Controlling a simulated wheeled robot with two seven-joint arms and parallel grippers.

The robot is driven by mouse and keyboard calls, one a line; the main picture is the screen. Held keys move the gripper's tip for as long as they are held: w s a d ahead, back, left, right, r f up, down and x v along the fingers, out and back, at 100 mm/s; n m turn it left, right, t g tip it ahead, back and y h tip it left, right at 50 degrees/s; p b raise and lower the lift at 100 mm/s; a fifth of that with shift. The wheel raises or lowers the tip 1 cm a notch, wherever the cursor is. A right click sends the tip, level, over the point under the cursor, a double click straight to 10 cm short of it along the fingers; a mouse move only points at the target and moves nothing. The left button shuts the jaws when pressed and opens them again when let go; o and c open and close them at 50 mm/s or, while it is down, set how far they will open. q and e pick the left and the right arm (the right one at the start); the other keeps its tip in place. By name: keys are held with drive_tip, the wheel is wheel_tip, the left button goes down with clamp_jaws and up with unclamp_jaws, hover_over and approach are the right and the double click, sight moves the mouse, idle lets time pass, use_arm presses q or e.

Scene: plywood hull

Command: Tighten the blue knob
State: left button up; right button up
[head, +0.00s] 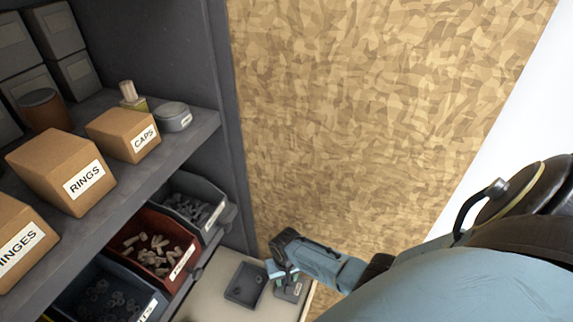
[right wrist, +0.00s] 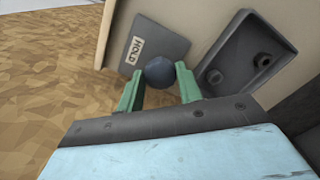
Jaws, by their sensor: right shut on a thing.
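The dark blue round knob (right wrist: 160,72) shows in the right wrist view, in front of a grey plate (right wrist: 170,45) with a white label that seems to read HOLD. My right gripper (right wrist: 160,85) has its two green fingers on either side of the knob, shut on it. In the head view my right gripper (head: 281,275) reaches down to the grey plate (head: 291,291) on the pale work surface, and the knob is hidden there. My left gripper is in neither view.
A dark tray (head: 245,284) lies close left of the plate; the right wrist view shows dark round parts in it. A grey shelf (head: 190,135) with labelled boxes, and a red bin (head: 150,248) among other bins, stand at the left. A patterned board (head: 350,110) fills the background.

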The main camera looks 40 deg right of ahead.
drive_tip(key=m, duration=0.7)
drive_tip(key=shift+w+a, duration=0.1)
drive_tip(key=m, duration=0.8)
drive_tip(key=shift+w+m, duration=0.15)
drive_tip(key=shift+m, duration=0.15)
drive_tip(key=m, duration=0.4)
drive_tip(key=shift+w+r+m, duration=0.1)
drive_tip(key=shift+m, duration=0.2)
drive_tip(key=m, duration=0.3)
drive_tip(key=shift+m, duration=0.3)
drive_tip(key=m, duration=0.3)
drive_tip(key=shift+w+d+m, duration=0.1)
drive_tip(key=shift+d+m, duration=0.1)
drive_tip(key=shift+m, duration=0.1)
drive_tip(key=shift+m+b, duration=0.65)
drive_tip(key=shift+m, duration=1.15)
drive_tip(key=shift+d, duration=0.1)
drive_tip(key=shift+r, duration=0.1)
